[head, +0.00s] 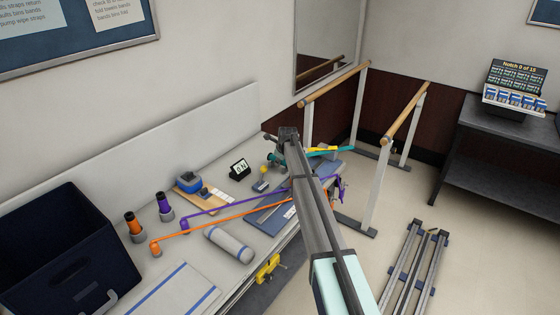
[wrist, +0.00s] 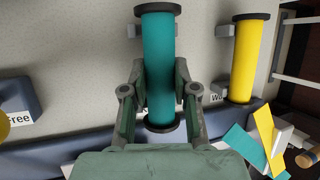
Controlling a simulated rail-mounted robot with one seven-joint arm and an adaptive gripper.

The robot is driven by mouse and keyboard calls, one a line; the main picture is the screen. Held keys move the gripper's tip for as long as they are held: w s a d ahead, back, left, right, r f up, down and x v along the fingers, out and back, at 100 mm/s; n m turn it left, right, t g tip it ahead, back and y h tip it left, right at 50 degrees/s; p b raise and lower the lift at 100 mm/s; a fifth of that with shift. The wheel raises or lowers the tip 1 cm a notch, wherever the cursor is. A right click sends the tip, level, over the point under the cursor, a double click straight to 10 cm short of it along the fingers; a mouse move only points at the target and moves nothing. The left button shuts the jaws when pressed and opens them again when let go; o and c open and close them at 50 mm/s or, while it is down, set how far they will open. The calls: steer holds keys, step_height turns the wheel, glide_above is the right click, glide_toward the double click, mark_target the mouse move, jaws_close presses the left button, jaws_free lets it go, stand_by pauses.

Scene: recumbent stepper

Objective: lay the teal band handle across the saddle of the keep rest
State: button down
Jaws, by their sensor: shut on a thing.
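The teal band handle (wrist: 158,55) is a teal cylinder with black end rims, between the two fingers of my gripper (wrist: 160,82) in the wrist view. The fingers are shut on its near half. In the head view the teal handle (head: 274,157) shows small beside the end of my arm, over the far part of the bench. Teal and yellow band strips (wrist: 240,140) lie at the lower right of the wrist view. I cannot clearly tell which part is the keep rest or its saddle; grey brackets and a dark blue edge with labels show near the handle.
A yellow handle (wrist: 243,60) stands close on the right in the wrist view. Purple (head: 245,206) and orange (head: 225,226) bands stretch low across the bench. A grey roller (head: 229,245) and a dark bin (head: 60,255) are nearer. Parallel bars (head: 335,85) stand beyond the bench.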

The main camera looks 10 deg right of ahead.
steer(key=shift+f, duration=0.4)
steer(key=c, duration=0.9)
jaws_free()
steer(key=shift+r, duration=0.55)
steer(key=shift+s+r, duration=0.25)
steer(key=b+v, duration=0.2)
steer(key=v, duration=0.9)
steer(key=shift+r+b, duration=0.2)
steer(key=shift+b, duration=0.2)
steer(key=shift+d, duration=0.1)
